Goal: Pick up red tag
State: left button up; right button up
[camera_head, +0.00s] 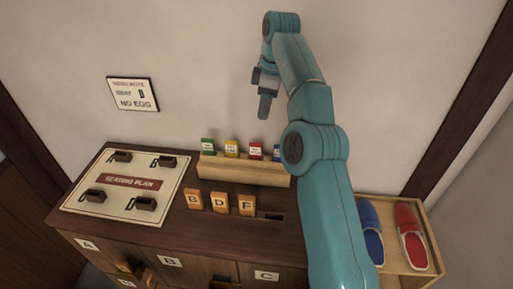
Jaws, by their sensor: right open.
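The red tag (255,151) stands upright in a light wooden rack (245,172) on top of the dark cabinet, between a yellow tag (231,148) and a blue tag (277,153). A green tag (208,146) is at the rack's left end. My right gripper (265,105) is open and empty, raised in front of the wall and above the rack, apart from the tags. My right arm passes in front of the rack's right end. My left gripper is not in view.
Wooden blocks B (194,199), D (219,203) and F (246,205) stand before the rack, beside an empty slot (270,216). A white panel (80,195) with several dark clips lies left. A NO EGG sign (132,94) hangs behind.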

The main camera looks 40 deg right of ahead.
jog(key=b, duration=0.4)
send_near(256, 143)
jog(key=f, duration=0.3)
jog(key=f+b, duration=0.1)
jog(key=w+a+f, duration=0.1)
jog(key=f, duration=0.1)
jog(key=shift+f, duration=0.4)
jog(key=shift+s+a, duration=0.15)
jog(key=shift+s, duration=0.05)
jog(key=f, duration=0.2)
jog(key=w+f, duration=0.1)
jog(key=f, duration=0.1)
jog(key=shift+f, duration=0.3)
jog(key=shift+w+f, duration=0.15)
jog(key=shift+f, duration=0.2)
jog(key=shift+a, duration=0.15)
jog(key=shift+s+r, duration=0.1)
jog(key=shift+s, duration=0.3)
jog(key=shift+w, duration=0.1)
jog(key=c, duration=0.4)
jog(key=shift+w, duration=0.2)
grip_shut()
jog(key=shift+s, duration=0.2)
